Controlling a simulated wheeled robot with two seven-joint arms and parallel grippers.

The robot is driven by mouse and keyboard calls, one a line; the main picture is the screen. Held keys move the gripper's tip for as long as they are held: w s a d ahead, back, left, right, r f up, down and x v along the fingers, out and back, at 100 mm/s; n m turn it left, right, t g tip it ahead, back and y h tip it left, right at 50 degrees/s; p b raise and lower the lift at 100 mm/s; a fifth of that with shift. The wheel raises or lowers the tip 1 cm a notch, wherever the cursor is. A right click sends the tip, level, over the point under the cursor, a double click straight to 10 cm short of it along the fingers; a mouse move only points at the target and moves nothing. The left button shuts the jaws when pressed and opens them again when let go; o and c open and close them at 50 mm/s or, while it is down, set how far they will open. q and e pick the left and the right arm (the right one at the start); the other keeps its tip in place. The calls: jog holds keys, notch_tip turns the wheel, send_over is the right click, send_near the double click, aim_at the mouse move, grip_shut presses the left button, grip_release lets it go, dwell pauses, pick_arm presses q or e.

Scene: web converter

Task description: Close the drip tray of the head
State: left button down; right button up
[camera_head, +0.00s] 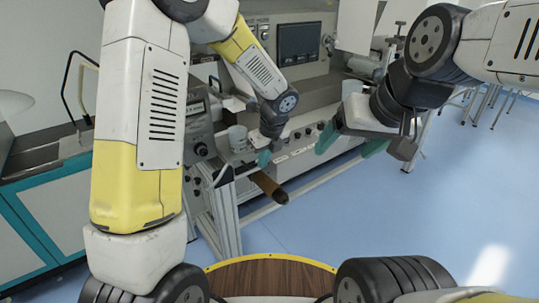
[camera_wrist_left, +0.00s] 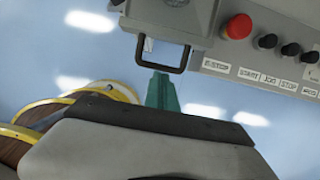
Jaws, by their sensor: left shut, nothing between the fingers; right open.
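The drip tray (camera_wrist_left: 184,14) shows in the left wrist view as a grey box-like part at the top. Its dark U-shaped handle (camera_wrist_left: 165,68) sticks out toward my left gripper (camera_wrist_left: 161,78). The teal fingers are shut together, with nothing between them, and their tips are at the handle's outer bar; I cannot tell whether they touch it. In the head view my left gripper (camera_head: 264,158) is low in front of the machine head (camera_head: 290,75), and I cannot make out the tray clearly there. My right gripper (camera_head: 350,145) is open and empty, to the right, with its fingers spread.
A red button (camera_wrist_left: 238,27) and several black knobs sit on the labelled panel right of the tray. A brown roll (camera_head: 268,187) sticks out below my left gripper. A metal frame (camera_head: 222,205) stands beside it.

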aim_at(244, 143)
pick_arm(q)
jog(key=w+a, duration=0.2)
jog(key=w, duration=0.1)
jog(key=w+a, duration=0.2)
jog(key=w, duration=0.1)
jog(key=w+a, duration=0.2)
jog(key=w, duration=0.1)
jog(key=shift+a, duration=0.25)
jog(key=shift+w+a, duration=0.15)
jog(key=shift+a, duration=0.05)
jog(key=shift+w+r, duration=0.1)
